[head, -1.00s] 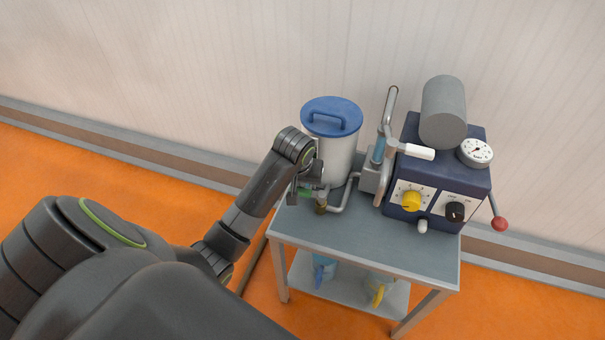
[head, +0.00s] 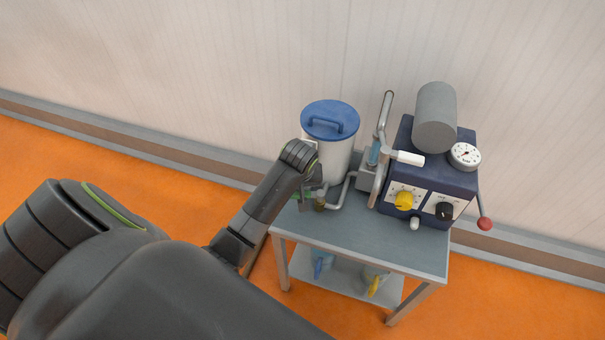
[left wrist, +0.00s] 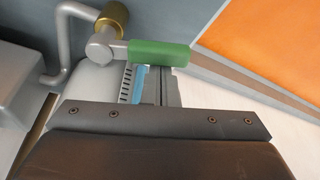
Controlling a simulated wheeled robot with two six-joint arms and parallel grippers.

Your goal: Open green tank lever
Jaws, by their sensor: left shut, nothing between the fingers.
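The tank (head: 338,160) is a pale cylinder with a blue lid (head: 330,119), at the back left of the grey cart. Its green lever (head: 303,195) is partly hidden by my arm in the head view. In the left wrist view the green lever (left wrist: 160,53) lies level, joined to a grey pivot beside a brass fitting (left wrist: 114,16). My left gripper (left wrist: 152,82) is shut and empty, with its fingertips right at the lever's edge. I cannot tell whether they touch. In the head view the left gripper (head: 310,193) is beside the tank's base. My right gripper is not in view.
The cart top (head: 355,231) is clear at the front. A dark blue control box (head: 433,170) with yellow and black knobs stands at the right. A pipe stand with a white-handled lever (head: 408,157) is between box and tank. The wall is close behind.

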